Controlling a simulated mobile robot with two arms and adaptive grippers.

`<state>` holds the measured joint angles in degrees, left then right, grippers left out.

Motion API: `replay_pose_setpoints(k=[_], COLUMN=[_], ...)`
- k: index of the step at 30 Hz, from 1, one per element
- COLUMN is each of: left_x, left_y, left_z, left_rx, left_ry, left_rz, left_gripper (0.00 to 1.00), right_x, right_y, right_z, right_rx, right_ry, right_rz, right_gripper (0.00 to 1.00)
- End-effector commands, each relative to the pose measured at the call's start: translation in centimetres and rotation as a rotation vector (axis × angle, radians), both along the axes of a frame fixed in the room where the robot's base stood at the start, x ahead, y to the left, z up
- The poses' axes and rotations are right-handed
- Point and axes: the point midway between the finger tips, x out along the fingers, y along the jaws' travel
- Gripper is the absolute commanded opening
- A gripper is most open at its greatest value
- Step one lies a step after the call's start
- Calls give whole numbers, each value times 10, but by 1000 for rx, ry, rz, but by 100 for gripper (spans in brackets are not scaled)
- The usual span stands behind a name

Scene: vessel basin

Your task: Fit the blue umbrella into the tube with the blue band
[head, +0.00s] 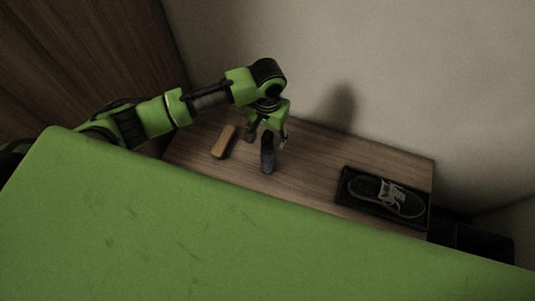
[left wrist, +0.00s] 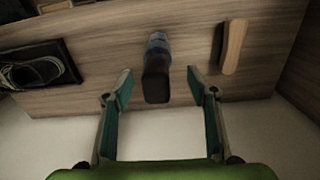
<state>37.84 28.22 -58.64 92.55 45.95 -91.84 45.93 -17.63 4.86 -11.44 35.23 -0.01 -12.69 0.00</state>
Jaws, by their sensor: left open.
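A short object with a blue-grey body and a black end (head: 268,155), which looks like the blue umbrella, is on the wooden surface. I cannot tell whether it stands or lies. In the left wrist view it (left wrist: 157,67) shows its black end nearest the camera, between and beyond the fingertips. My left gripper (head: 267,138) is open beside its black end, with one finger on either side and nothing held. The fingers also show in the left wrist view (left wrist: 159,87). I can make out no tube with a blue band. My right gripper is out of view.
A brush with a brown wooden back (head: 223,141) lies just left of the blue object. A dark shoe (head: 385,196) sits in a black tray (head: 345,192) at the right. A dark box (head: 480,243) stands beyond the wooden surface (head: 310,165). A wall rises behind.

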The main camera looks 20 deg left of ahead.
Motion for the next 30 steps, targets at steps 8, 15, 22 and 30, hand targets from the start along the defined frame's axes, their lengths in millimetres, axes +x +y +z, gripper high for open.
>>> replay_pose_setpoints(k=[8, 15, 22, 30], left_x=[-9, -8, -8, -8], left_y=[-2, -2, -2, -2], left_z=[-36, -52, -52, -51], left_rx=[1, 0, 0, -1], left_ry=[1, -2, -2, -2], left_rz=[0, 0, -1, -1], left_gripper=[53, 53, 35, 0], right_x=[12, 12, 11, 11], right_y=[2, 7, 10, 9], right_z=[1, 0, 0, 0], right_rx=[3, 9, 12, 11], right_ry=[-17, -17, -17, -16], right_rz=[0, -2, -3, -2], right_gripper=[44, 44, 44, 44])
